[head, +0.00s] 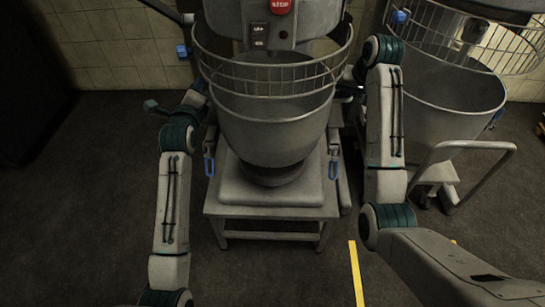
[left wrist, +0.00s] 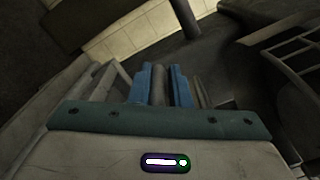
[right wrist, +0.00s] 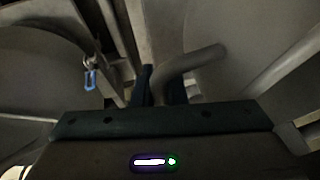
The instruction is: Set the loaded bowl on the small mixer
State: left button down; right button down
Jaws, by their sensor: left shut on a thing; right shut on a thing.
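The grey metal bowl (head: 272,128) is at the middle of the head view, over the pale stand of the small mixer (head: 285,200). It looks upright; I cannot tell whether its base rests fully on the stand. The wire guard (head: 270,75) hides its upper opening, so its load is not visible. My left gripper (left wrist: 160,86) is shut on a grey bar at the bowl's left side. My right gripper (right wrist: 163,90) is shut on a curved grey handle at its right side. Both grippers are mostly hidden in the head view.
Blue-handled clamps (head: 209,164) (head: 332,167) hang at both sides of the stand. Another large bowl (head: 445,95) on a wheeled trolley with a push handle (head: 480,146) stands close at the right. A yellow floor line (head: 356,275) runs in front. The floor at the left is clear.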

aim_at(340, 112)
jog(key=shift+a, duration=0.1)
